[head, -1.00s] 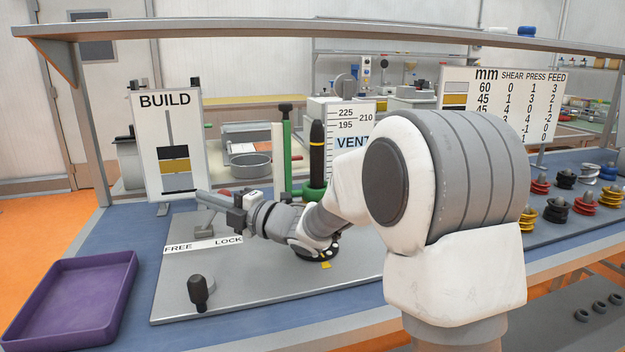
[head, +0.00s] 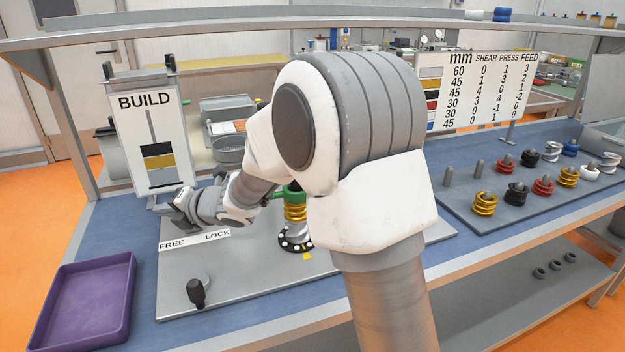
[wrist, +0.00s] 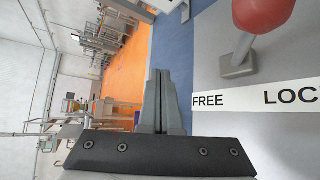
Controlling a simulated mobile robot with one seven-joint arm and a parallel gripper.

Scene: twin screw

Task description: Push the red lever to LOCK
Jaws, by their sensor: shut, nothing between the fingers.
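The red lever's ball knob (wrist: 264,12) shows at the top right of the wrist view, partly cut off. Its grey stem comes down to a grey base (wrist: 239,68) on the plate, above the label strip (wrist: 255,97) with FREE at left and LOC visible at right. The strip reads FREE and LOCK in the head view (head: 195,239). My gripper (wrist: 161,75) is shut and empty, left of the lever and apart from it in the wrist view. In the head view my gripper (head: 178,214) is near the BUILD board's foot; the red knob is hidden there.
A BUILD board (head: 150,140) stands close behind my gripper. A purple tray (head: 85,305) lies at left, a black-knobbed handle (head: 196,292) at the plate's front. A post with gold rings (head: 295,215) stands right of my wrist. The plate's front middle is clear.

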